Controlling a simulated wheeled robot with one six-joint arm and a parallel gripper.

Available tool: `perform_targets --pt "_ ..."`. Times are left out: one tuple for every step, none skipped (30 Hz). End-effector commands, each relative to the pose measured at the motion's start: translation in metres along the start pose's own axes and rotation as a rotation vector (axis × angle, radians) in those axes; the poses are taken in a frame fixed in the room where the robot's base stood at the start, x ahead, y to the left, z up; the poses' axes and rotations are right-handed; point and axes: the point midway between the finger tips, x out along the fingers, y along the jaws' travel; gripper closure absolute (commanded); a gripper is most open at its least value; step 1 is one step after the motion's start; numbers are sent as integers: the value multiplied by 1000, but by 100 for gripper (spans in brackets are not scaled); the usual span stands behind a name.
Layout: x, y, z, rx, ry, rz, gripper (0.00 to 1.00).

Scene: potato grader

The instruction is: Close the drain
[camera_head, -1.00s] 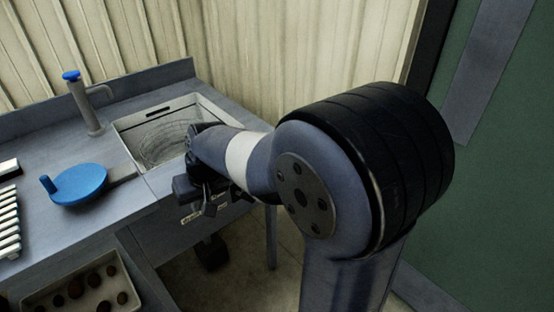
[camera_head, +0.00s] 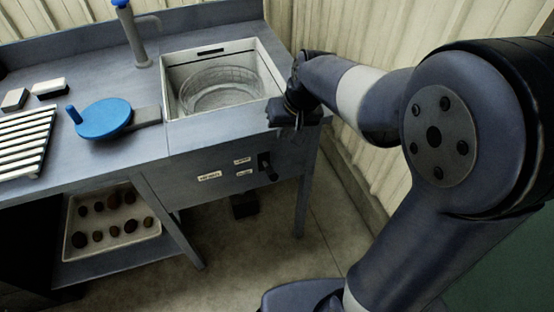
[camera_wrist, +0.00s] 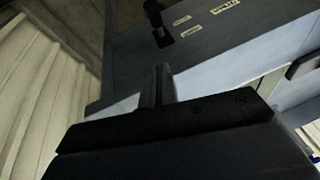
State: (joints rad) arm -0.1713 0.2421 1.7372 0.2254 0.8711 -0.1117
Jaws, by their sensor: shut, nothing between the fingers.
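The sink (camera_head: 172,100) is set in the grey counter at its right end, with a round wire basket (camera_head: 215,90) inside it. A black drain lever (camera_head: 267,168) is on the front panel below the sink, its handle slanting downward. It also shows at the top of the wrist view (camera_wrist: 157,22). My gripper (camera_head: 292,117) is by the sink's front right corner, above and right of the lever and apart from it. In the wrist view my gripper's fingers (camera_wrist: 157,86) are together with nothing between them. The sink's drain opening is not visible.
Small labels (camera_head: 210,176) are left of the lever. A tap (camera_head: 137,45), a blue disc with a knob (camera_head: 103,118) and a white slatted rack (camera_head: 22,140) are on the counter (camera_head: 75,85). A potato tray (camera_head: 72,240) is below. A table leg (camera_head: 303,205) stands right of the lever.

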Motion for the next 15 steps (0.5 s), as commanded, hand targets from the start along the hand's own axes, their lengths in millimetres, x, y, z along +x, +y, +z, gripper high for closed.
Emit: perform_targets --pt "0 0 0 0 0 0 100" --pt "0 0 0 0 0 0 100" --pt "1 0 0 0 0 0 100" --pt "2 0 0 0 -1 0 100" --pt "4 0 0 0 -2 0 100" --pt "7 0 1 0 -3 0 100" --pt "10 0 1 1 -4 0 100" --pt "14 0 1 1 -3 0 100" --pt "20 0 1 1 -5 0 100" --pt "26 0 1 1 -6 0 100" --pt "31 0 1 1 -6 0 100" --pt "39 0 1 1 -6 0 100" --pt "46 0 1 1 -6 0 100" --pt "52 0 2 0 -6 0 100" --pt "60 0 1 0 -6 0 100"
